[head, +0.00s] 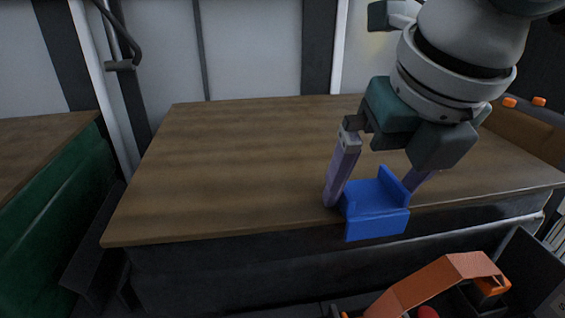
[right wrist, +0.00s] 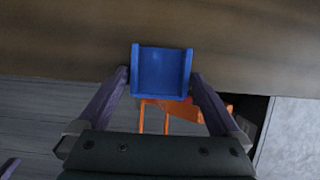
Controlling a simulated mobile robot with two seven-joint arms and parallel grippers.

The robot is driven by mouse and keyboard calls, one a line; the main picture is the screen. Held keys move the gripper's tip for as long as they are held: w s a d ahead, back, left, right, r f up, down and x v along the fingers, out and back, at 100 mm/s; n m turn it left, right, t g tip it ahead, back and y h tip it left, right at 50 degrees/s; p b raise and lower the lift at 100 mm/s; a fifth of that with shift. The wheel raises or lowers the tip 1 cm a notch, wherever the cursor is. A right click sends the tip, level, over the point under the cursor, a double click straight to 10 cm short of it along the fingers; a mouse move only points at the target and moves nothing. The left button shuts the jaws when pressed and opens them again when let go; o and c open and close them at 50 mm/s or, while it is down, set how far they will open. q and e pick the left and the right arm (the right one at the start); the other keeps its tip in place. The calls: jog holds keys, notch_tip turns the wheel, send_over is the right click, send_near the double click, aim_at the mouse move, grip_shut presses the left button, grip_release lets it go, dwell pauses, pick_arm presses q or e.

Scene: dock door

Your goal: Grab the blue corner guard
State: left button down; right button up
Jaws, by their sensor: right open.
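The blue corner guard (head: 375,208) sits at the front edge of the wooden tabletop (head: 230,160), part of it hanging over the edge. It also shows in the right wrist view (right wrist: 160,72), with raised walls at its two sides. My right gripper (head: 371,197) is open, with one purple finger on each side of the guard. In the right wrist view the fingertips (right wrist: 159,76) flank the guard closely; I cannot tell whether they touch it. My left gripper is not in view.
An orange bracket-shaped thing (head: 440,283) stands low in front of the table at the right. A green-sided bench (head: 50,210) is at the left, and a pale panelled wall (head: 255,50) is behind. The rest of the tabletop is clear.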

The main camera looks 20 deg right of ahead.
jog(key=shift+c, duration=0.4)
jog(key=c, duration=1)
jog(key=shift+r, duration=0.15)
